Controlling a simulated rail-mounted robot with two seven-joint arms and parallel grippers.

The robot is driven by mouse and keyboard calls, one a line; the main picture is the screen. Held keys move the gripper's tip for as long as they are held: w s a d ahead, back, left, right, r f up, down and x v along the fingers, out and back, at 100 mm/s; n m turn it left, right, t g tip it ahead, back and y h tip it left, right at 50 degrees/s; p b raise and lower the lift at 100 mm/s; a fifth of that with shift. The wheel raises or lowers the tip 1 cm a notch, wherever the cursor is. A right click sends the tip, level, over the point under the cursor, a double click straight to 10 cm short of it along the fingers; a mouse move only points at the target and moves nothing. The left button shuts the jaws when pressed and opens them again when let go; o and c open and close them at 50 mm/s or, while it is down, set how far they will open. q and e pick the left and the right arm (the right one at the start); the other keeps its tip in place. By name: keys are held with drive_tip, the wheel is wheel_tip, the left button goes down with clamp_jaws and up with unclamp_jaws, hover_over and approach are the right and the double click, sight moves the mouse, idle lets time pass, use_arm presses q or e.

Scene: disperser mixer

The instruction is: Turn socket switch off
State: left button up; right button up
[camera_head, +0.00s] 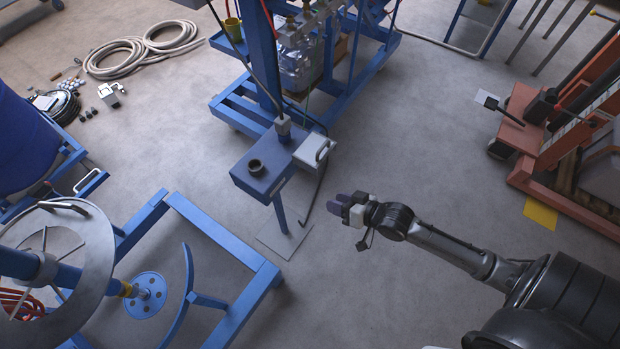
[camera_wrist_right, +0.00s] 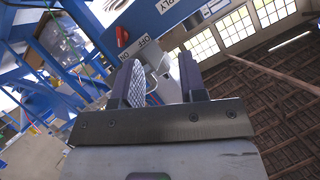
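A blue socket box (camera_head: 262,176) stands on a post near the middle of the head view, with a round black socket on top. In the right wrist view, a red switch knob (camera_wrist_right: 122,36) sits on a blue panel, beside a white label with ON/OFF lettering (camera_wrist_right: 143,50). My right gripper (camera_head: 340,205) is to the lower right of the box in the head view, apart from it. In the right wrist view my right gripper (camera_wrist_right: 160,66) is open, with nothing between its fingers; the knob is up and left of the fingertips. My left gripper is not in view.
A white-grey box with a handle (camera_head: 313,150) is beside the socket box, with cables nearby. A blue frame (camera_head: 225,240) and metal wheel (camera_head: 60,250) stand at left. An orange lift truck (camera_head: 540,150) stands at right.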

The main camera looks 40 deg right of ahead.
drive_tip(key=w+d+f+m+t+b, duration=0.3)
drive_tip(key=w+d+f+t+b, duration=0.15)
drive_tip(key=d+f+b, duration=0.45)
drive_tip(key=r+b+x, duration=0.1)
drive_tip(key=b+x, duration=0.4)
drive_tip(key=x, duration=0.9)
drive_tip(key=shift+r, duration=0.35)
drive_tip(key=shift+w, duration=0.1)
drive_tip(key=shift+c, duration=0.4)
drive_tip(key=shift+c, duration=0.8)
clamp_jaws()
